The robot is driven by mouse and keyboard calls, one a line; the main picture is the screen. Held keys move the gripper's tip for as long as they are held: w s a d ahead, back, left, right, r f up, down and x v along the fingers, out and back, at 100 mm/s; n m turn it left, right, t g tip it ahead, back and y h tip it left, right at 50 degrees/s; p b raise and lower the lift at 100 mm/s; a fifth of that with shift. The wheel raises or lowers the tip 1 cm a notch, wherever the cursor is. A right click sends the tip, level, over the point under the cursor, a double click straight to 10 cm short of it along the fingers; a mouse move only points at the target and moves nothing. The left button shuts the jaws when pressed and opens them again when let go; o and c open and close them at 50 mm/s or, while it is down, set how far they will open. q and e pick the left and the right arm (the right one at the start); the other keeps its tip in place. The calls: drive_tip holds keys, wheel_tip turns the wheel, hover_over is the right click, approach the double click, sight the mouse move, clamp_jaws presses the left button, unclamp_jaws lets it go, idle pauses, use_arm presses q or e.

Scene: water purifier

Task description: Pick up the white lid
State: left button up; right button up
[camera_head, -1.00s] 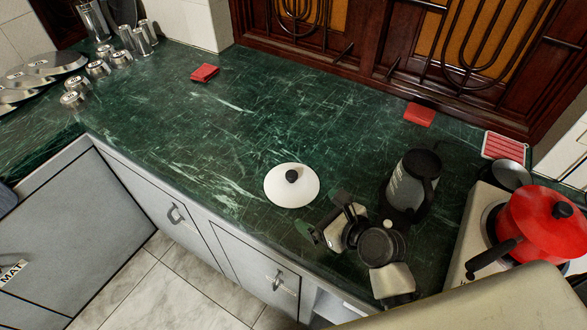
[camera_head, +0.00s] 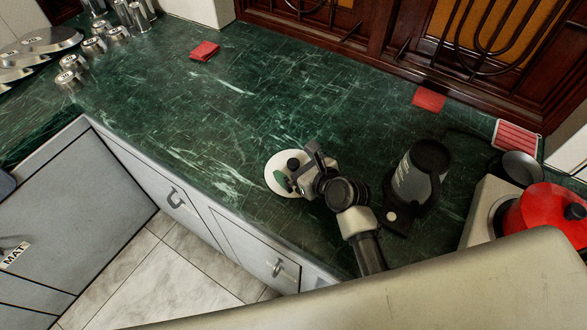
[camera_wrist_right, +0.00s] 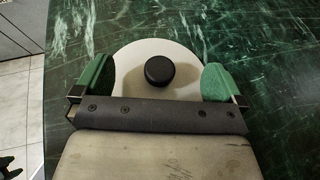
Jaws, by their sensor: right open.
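The white lid (camera_head: 277,176) lies flat on the green marble counter and has a round black knob (camera_head: 293,163). My right gripper (camera_head: 293,175) is over the lid's right side, partly covering it. In the right wrist view the lid (camera_wrist_right: 135,62) and its black knob (camera_wrist_right: 159,70) sit between the two green fingers of the open right gripper (camera_wrist_right: 158,84). The fingers are apart from the knob, one on each side. I cannot tell how high the fingertips are above the lid. My left gripper is not in view.
A black and grey kettle (camera_head: 418,178) stands right of my right arm. A red pot (camera_head: 550,222) sits on the stove at the right. The counter left of the lid is clear.

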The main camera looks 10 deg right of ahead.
drive_tip(key=shift+x, duration=0.95)
drive_tip(key=shift+s, duration=0.1)
drive_tip(key=shift+c, duration=0.3)
drive_tip(key=shift+s+f, duration=0.15)
drive_tip(key=shift+f, duration=0.05)
clamp_jaws()
